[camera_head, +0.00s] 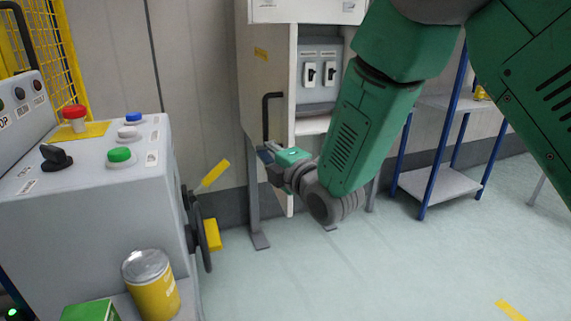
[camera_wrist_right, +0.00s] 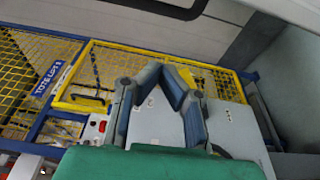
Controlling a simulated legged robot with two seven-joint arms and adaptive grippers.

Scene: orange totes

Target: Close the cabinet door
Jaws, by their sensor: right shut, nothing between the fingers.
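The white cabinet (camera_head: 330,125) stands against the wall in the middle of the head view. Its door (camera_head: 268,75) stands open on the left, swung out towards me, with a black bar handle (camera_head: 271,112). Two black switches show inside. My right gripper (camera_head: 264,157) is shut and empty, just below the handle and in front of the door's lower part. I cannot tell whether it touches the door. In the wrist view my right gripper's fingers (camera_wrist_right: 168,78) have blue pads and hold nothing. My left gripper is not in view.
A grey control console (camera_head: 90,205) with coloured buttons and a handwheel (camera_head: 207,235) stands at the left. A yellow can (camera_head: 151,285) is at its base. A blue-legged shelf (camera_head: 438,183) stands at the right. The floor (camera_head: 370,270) in front of the cabinet is clear.

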